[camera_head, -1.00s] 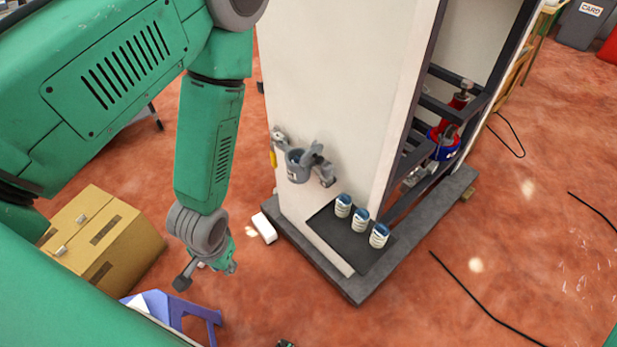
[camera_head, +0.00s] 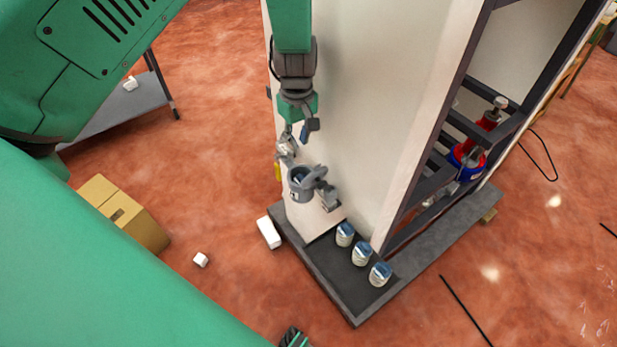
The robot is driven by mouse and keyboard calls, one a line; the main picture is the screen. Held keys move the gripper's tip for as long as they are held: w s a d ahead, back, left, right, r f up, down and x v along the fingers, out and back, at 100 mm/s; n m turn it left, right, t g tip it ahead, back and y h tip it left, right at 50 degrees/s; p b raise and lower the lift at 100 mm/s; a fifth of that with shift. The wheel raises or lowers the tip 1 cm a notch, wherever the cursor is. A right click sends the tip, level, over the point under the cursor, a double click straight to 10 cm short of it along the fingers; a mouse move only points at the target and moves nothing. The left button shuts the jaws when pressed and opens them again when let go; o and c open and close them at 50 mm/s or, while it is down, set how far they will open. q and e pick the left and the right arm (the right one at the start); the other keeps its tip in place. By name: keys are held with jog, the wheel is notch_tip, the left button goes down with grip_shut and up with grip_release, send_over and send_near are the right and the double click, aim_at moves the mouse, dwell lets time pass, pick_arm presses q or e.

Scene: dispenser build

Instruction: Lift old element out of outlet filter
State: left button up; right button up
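The outlet filter is a grey, open-topped cup (camera_head: 301,184) on the front of the pale cabinet, with grey pipe fittings on both sides. Its inside is dark and small in view, so I cannot make out the old element clearly. My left gripper (camera_head: 304,130) points down above the cup and slightly behind it in the picture, apart from it. Its fingers look spread, with nothing seen between them. A dark green part at the bottom edge may be my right gripper (camera_head: 293,338); its fingers cannot be made out.
Several blue-topped white canisters (camera_head: 362,254) stand on the dark tray (camera_head: 345,285) at the cabinet's foot. A white block (camera_head: 268,232) and a cardboard box (camera_head: 125,213) lie on the floor to the left.

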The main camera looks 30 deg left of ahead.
pick_arm(q)
send_over(302, 177)
jog(key=f, duration=0.7)
jog(key=shift+w+a+f+b, duration=0.15)
jog(key=shift+a+f+b, duration=0.05)
jog(key=shift+f+b, duration=0.2)
jog(key=shift+d+f, duration=0.2)
jog(key=shift+f, duration=2.7)
grip_shut()
jog(key=shift+r, duration=0.15)
